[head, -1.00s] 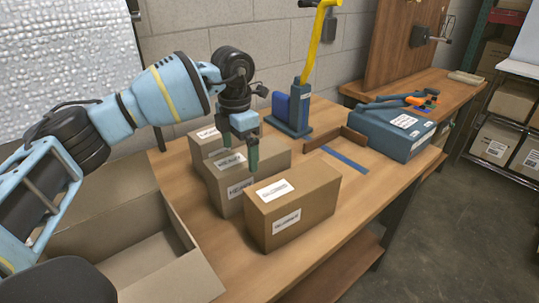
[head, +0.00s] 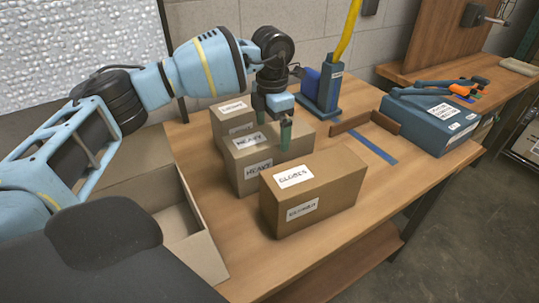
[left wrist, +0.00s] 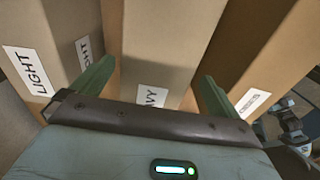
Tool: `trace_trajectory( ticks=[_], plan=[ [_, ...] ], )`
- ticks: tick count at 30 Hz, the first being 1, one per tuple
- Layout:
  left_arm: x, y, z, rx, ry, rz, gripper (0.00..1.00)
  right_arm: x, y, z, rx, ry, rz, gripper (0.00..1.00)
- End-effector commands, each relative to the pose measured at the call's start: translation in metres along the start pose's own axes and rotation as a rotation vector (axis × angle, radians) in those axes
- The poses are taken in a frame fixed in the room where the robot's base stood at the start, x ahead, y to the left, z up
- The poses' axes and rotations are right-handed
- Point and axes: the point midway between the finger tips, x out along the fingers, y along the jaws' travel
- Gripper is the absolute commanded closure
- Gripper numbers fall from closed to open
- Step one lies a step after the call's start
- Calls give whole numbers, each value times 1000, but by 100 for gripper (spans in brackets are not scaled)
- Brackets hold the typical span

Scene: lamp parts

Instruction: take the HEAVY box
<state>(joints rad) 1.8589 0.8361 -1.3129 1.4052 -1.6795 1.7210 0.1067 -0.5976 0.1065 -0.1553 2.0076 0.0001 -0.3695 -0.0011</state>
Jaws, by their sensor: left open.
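The HEAVY box (head: 244,181) is cardboard with white labels and stands on the table between two other boxes. It also shows in the left wrist view (left wrist: 160,45). The LIGHT box (head: 221,121) stands behind it, and the larger GLOBES box (head: 335,190) stands in front. My left gripper (head: 274,126) is open over the HEAVY box, with green fingers pointing down. In the left wrist view, the HEAVY box shows between the fingers (left wrist: 152,86). I cannot tell whether either finger touches it. My right gripper is not in view.
An open cardboard carton (head: 202,225) is at the left of the table (head: 400,185). The table's right front is clear.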

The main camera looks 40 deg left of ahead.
Motion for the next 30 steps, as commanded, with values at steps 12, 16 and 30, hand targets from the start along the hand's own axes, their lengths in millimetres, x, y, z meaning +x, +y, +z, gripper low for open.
trace_trajectory(
  ticks=[12, 16, 30],
  plan=[
    [47, 3, -6, -1, 1, 0, 0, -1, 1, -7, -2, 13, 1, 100],
    [48, 3, -6, -1, 1, 0, 0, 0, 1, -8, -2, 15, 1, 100],
    [47, 3, -6, -1, 1, 0, 48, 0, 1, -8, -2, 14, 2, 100]
  ],
)
